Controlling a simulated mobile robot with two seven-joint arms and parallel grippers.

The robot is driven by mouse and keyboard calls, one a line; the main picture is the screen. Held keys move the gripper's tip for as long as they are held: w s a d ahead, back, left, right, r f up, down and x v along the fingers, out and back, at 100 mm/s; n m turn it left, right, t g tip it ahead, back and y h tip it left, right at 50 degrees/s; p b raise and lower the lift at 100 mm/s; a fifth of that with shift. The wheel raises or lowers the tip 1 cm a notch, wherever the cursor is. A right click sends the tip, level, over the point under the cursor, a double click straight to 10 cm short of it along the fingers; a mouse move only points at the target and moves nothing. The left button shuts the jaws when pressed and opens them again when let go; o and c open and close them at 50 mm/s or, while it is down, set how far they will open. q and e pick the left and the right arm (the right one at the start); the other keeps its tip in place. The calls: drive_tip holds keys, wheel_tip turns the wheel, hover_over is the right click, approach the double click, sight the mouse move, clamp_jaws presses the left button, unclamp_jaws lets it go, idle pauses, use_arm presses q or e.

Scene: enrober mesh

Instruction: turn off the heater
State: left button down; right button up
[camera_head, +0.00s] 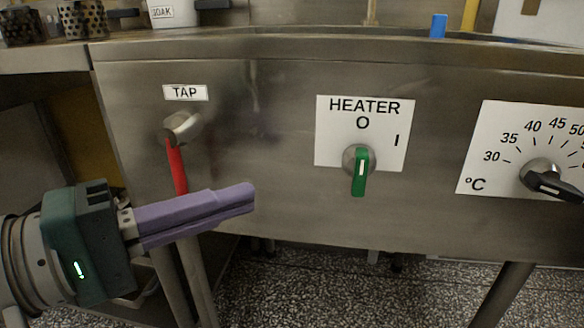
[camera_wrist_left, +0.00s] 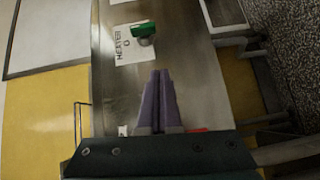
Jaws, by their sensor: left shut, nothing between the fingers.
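The heater switch is a green knob (camera_head: 360,172) on a white plate marked HEATER (camera_head: 334,142), with O at the top and I at the right. My left gripper (camera_head: 250,197) has purple fingers, shut and empty, pointing right in front of the steel panel. It is left of and a little lower than the knob, apart from it. Its fingers also show in the left wrist view (camera_wrist_left: 160,78). My right gripper is not in view.
A tap with a red lever (camera_head: 177,166) sits on the panel (camera_head: 262,140) left of the knob, behind my left gripper. A black temperature dial (camera_head: 545,178) is at the right. The panel between fingers and knob is clear.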

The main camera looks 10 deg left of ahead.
use_arm(q)
drive_tip(key=v, duration=0.4)
drive_tip(key=shift+s+a+f, duration=0.1)
drive_tip(key=shift+s+f, duration=0.05)
drive_tip(key=shift+s, duration=0.3)
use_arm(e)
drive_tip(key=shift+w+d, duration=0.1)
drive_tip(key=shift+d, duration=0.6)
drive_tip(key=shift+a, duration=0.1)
